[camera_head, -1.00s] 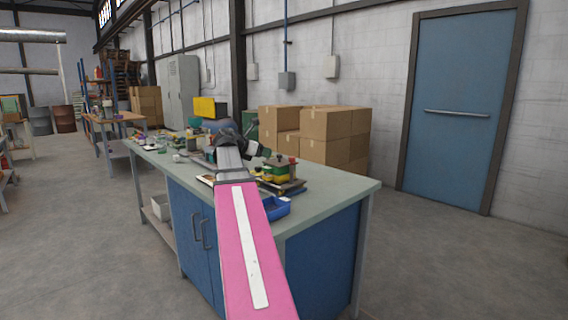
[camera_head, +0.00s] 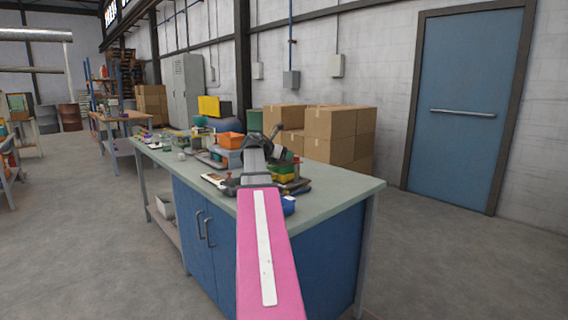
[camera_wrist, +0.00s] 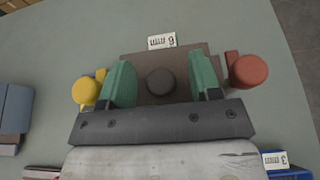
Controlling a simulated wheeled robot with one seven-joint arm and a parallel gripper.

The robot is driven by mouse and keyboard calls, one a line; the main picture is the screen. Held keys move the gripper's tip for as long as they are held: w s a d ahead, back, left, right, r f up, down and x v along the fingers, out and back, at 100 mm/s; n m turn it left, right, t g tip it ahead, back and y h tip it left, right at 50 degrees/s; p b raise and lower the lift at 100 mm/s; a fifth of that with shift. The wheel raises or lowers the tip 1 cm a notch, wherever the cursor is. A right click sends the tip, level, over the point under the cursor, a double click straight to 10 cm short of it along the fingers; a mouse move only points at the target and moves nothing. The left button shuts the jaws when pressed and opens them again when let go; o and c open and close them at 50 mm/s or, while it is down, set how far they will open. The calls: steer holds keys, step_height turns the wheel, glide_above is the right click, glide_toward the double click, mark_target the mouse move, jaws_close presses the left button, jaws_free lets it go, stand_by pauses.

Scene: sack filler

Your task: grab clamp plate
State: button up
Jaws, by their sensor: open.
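In the wrist view, a dark brown plate with a round dark knob, which looks like the clamp plate (camera_wrist: 160,54), lies below my gripper (camera_wrist: 162,78). My gripper is open, its two green fingers on either side of the knob with gaps to it. I cannot tell how high the fingertips are above the plate. A yellow knob (camera_wrist: 86,92) is beside the left finger and a red knob (camera_wrist: 249,71) beside the right one. In the head view my gripper (camera_head: 285,150) is over the bench near the green and yellow fixture (camera_head: 288,172), partly hiding it.
A numbered tag (camera_wrist: 162,41) sits at the plate's far edge. A blue bin (camera_head: 289,205) is near the bench's front edge. An orange bin (camera_head: 230,140) and other items crowd the bench behind. The bench top (camera_head: 345,184) is clear at right. Cardboard boxes (camera_head: 335,124) stand behind.

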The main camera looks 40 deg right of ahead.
jaws_close()
steer(key=shift+r, duration=0.1)
